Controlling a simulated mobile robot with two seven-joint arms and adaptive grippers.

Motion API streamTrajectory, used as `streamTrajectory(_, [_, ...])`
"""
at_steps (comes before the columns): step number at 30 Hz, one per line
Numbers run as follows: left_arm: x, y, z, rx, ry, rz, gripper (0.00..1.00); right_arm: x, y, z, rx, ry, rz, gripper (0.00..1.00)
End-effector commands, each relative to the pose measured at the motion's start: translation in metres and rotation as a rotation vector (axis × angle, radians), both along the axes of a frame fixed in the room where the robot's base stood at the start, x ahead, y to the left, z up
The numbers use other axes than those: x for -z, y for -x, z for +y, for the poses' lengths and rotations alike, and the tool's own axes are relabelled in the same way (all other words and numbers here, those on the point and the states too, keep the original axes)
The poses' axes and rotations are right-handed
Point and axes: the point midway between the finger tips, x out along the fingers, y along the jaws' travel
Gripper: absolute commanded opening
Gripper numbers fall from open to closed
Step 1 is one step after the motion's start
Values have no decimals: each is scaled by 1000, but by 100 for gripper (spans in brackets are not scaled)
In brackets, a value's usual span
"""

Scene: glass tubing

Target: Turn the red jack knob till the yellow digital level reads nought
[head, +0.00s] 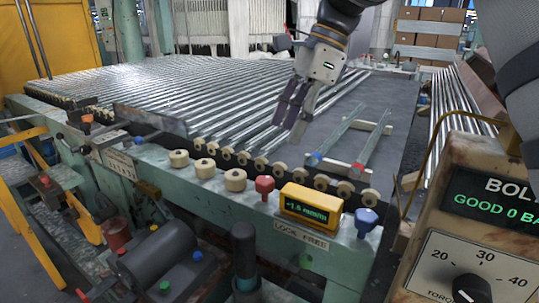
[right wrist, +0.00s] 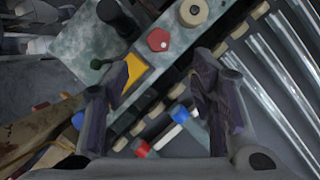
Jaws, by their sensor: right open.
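The red jack knob (head: 264,186) stands on the green front rail, just left of the yellow digital level (head: 310,204). The level's green display reads about 1.6 mm/m; its sign is hard to make out. My right gripper (head: 289,130) is open and empty, above the tubes and behind the knob. In the right wrist view the red knob (right wrist: 158,39) lies ahead of the spread fingers, apart from them. The level (right wrist: 134,72) is partly hidden there by the left-hand finger. My left gripper is not in view.
A blue knob (head: 366,220) stands right of the level. Cream rollers (head: 235,180) line the rail to the left. Glass tubes (head: 230,95) cover the bed behind. Two tubes with red and blue ends (head: 345,140) lie apart at right. A control box (head: 480,225) stands front right.

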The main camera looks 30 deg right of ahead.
Motion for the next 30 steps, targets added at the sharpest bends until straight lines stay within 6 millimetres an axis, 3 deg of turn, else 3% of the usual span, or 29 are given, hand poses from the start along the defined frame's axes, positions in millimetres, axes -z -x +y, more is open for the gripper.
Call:
streamTrajectory(5, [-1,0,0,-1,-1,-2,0,8,0,4,-2,-1,2,51])
streamTrajectory(18, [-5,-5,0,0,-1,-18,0,100,-9,41,0,0,1,51])
streamTrajectory(23, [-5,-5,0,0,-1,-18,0,111,-10,45,-1,0,-1,51])
streamTrajectory(30, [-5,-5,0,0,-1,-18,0,111,-11,45,0,1,-2,49])
